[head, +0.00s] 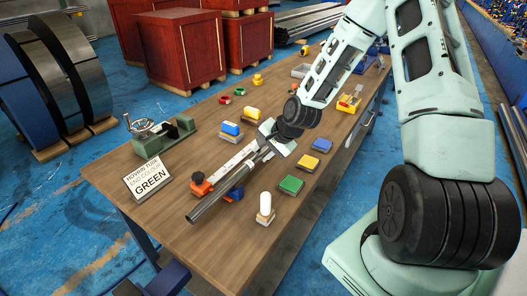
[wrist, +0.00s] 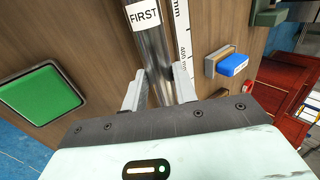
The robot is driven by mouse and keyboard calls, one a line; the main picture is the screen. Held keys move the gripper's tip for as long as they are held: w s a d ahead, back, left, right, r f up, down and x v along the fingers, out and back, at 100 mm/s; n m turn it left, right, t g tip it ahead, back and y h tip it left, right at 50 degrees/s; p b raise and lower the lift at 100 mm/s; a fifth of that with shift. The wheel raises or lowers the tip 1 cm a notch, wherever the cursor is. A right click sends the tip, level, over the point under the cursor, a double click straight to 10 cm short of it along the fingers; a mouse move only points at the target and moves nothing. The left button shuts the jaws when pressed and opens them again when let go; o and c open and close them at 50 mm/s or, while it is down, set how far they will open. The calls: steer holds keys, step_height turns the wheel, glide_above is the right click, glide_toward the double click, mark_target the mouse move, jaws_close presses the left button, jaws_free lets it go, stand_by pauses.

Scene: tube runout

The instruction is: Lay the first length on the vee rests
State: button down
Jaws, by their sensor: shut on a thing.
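A grey metal tube (head: 215,200) runs from the near left toward my gripper. In the wrist view the tube (wrist: 154,52) carries a white label reading FIRST. My gripper (head: 268,143) is shut on it; in the wrist view the fingers (wrist: 157,92) stand on either side of it. A dark blue block (head: 236,193), possibly a vee rest, sits beside and partly behind the tube. Whether the tube touches it I cannot tell. A white millimetre scale (head: 230,166) lies alongside the tube, with an orange-knobbed stop (head: 200,184) at its near end.
A sign (head: 148,181) reading GREEN stands at the left of the table (head: 150,222), near a green clamp device (head: 163,137). Green (head: 291,185), yellow (head: 308,164) and blue (head: 322,145) pads line the right. A white-topped post (head: 265,207) stands near the front edge.

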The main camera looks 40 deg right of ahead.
steer(key=shift+f+b, duration=0.4)
steer(key=shift+f, duration=0.25)
steer(key=c, duration=1)
jaws_free()
steer(key=p+v, duration=0.3)
steer(key=v, duration=1.4)
steer(key=shift+s+a+r, duration=0.1)
steer(key=shift+s+r, duration=0.05)
steer(key=shift+r, duration=0.05)
